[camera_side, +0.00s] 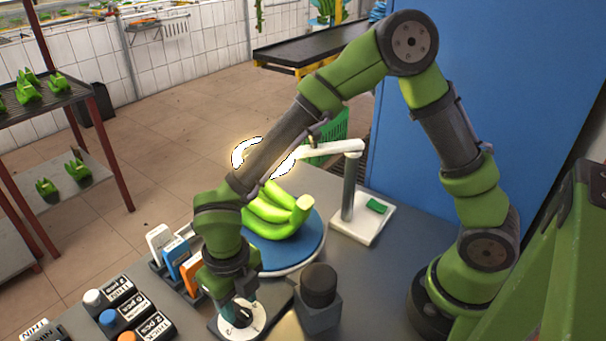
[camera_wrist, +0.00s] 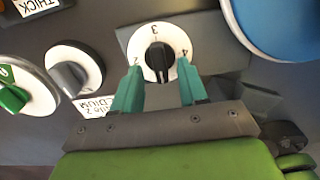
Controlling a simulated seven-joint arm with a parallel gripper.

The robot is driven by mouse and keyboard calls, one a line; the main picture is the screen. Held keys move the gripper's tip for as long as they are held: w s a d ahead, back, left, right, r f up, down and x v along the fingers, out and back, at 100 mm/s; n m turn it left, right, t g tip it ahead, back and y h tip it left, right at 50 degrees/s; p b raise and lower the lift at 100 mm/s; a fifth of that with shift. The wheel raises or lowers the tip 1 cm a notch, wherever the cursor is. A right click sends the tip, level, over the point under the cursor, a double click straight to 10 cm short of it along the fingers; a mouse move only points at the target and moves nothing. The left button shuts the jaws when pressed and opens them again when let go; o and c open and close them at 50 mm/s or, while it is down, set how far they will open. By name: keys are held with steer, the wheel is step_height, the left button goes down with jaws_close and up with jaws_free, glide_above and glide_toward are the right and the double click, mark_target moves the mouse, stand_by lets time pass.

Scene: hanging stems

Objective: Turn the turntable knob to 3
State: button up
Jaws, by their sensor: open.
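The turntable knob is a black knob (camera_wrist: 159,57) on a white dial marked 2, 3 and 4. Its ridge runs roughly up and down the wrist picture, with the 3 above it; I cannot tell which end is the pointer. In the side view the white dial (camera_side: 254,324) shows below my gripper, which hides the knob. My gripper (camera_wrist: 159,66) is open, its teal fingertips on either side of the knob; contact is unclear. It points down at the dial in the side view (camera_side: 243,296). The blue turntable (camera_side: 318,238) carries a bunch of green bananas (camera_side: 275,212).
A dark block with a round black top (camera_side: 318,287) stands close right of the dial. Upright cards (camera_side: 176,258) and labelled buttons (camera_side: 120,290) lie to its left. In the wrist view, a grey knob (camera_wrist: 72,72) and a green knob (camera_wrist: 14,98) sit left.

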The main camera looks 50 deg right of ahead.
steer(key=shift+f, duration=1)
jaws_close()
